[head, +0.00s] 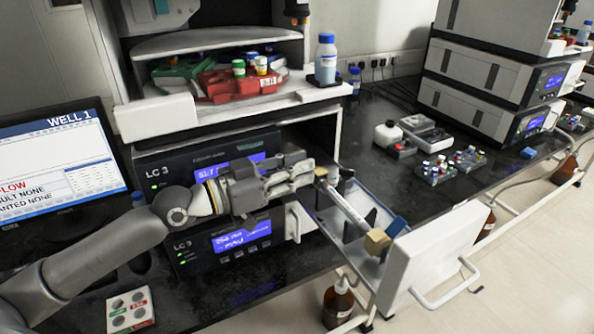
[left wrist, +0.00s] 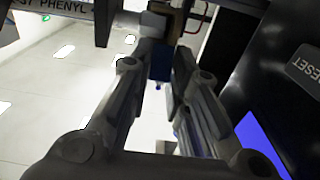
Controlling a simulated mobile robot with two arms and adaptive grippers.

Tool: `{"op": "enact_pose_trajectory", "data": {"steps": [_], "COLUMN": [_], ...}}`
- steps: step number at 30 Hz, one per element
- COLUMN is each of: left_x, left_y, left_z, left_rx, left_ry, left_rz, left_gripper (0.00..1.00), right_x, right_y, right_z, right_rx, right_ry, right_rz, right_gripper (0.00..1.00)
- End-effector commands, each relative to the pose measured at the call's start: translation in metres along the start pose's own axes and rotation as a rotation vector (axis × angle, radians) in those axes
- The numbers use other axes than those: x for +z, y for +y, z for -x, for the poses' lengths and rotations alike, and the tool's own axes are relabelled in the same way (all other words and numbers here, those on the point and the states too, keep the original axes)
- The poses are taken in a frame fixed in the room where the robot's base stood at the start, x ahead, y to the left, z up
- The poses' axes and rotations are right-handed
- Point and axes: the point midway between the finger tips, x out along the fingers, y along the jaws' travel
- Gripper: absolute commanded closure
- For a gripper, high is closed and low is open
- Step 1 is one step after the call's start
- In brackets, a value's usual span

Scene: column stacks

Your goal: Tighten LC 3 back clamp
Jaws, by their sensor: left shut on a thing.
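The LC 3 drawer (head: 408,272) stands pulled out, with a slim pale column (head: 347,208) lying along it. A tan front clamp (head: 377,242) with a blue lever (head: 397,226) holds the column's near end. The tan back clamp (head: 321,174) is at its far end, partly hidden by my fingers. My left gripper (head: 311,171) reaches in from the left to the back clamp. In the left wrist view, its fingers close on the back clamp's blue lever (left wrist: 160,66), with a brown part of the clamp (left wrist: 168,18) just beyond. My right gripper is out of view.
The LC 3 units (head: 215,237) with lit screens stand directly behind my left arm. A monitor (head: 60,175) is at the left. A shelf above holds red and green racks and a blue-capped bottle (head: 326,60). A brown bottle (head: 339,302) is below the drawer.

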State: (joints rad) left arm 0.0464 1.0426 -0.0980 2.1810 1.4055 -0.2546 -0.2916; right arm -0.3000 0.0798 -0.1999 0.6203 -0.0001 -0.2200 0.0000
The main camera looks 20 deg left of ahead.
Motion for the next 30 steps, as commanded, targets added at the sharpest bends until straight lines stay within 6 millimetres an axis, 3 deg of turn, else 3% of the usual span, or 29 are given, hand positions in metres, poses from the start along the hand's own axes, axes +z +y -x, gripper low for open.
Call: {"op": "enact_pose_trajectory", "data": {"steps": [4,5,10,22,30], "left_x": [0.003,0.003,0.002,0.002,0.003], "left_y": [0.001,0.001,0.001,0.0,0.0], "left_z": [0.0,0.0,0.0,0.002,0.021], "left_rx": [0.002,0.002,0.001,0.001,0.002], "left_ry": [-0.007,-0.007,-0.005,-0.003,-0.007], "left_rz": [0.003,0.003,0.003,0.002,0.003], "left_gripper": [1.0,0.81,0.61,0.61,0.61], "right_x": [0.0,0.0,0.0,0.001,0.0], "right_y": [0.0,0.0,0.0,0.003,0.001], "right_z": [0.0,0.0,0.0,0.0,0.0], "right_rx": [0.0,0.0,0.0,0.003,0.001], "right_ry": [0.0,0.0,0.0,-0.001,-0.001], "right_rz": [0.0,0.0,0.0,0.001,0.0], "right_gripper": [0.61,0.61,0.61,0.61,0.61]}}
